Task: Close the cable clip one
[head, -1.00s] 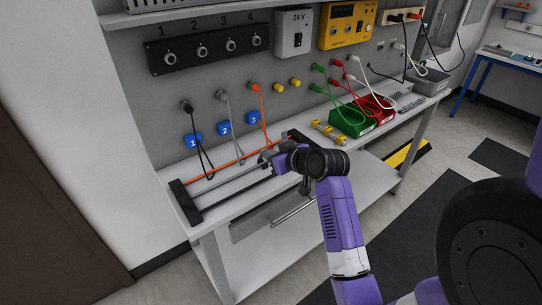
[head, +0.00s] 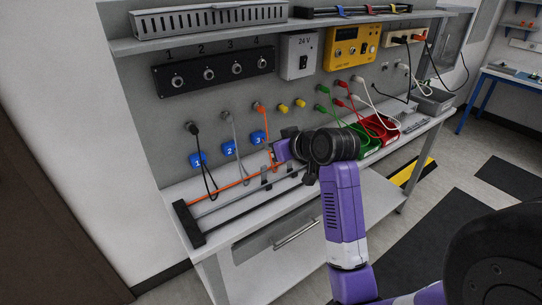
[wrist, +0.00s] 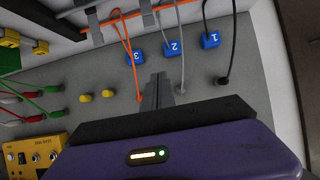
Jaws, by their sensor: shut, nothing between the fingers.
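The blue block marked 1 (head: 198,160) is on the grey back panel, leftmost of three numbered blue blocks. It also shows in the wrist view (wrist: 211,40), at the upper right, with a black cable (wrist: 232,50) running beside it. I cannot tell whether its clip part is open or shut. The blue blocks marked 2 (head: 228,149) and 3 (head: 258,138) are to its right in the head view. My gripper (wrist: 158,78) is shut and empty, pointing along the panel near blocks 2 and 3. In the head view, my wrist hides most of the gripper.
A frame with orange, grey and black rods (head: 190,223) lies on the bench below the blocks. An orange cable (wrist: 124,50) and a grey cable (wrist: 181,50) hang near my gripper. Yellow plugs (head: 283,107) and green and red bins (head: 378,128) are to the right.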

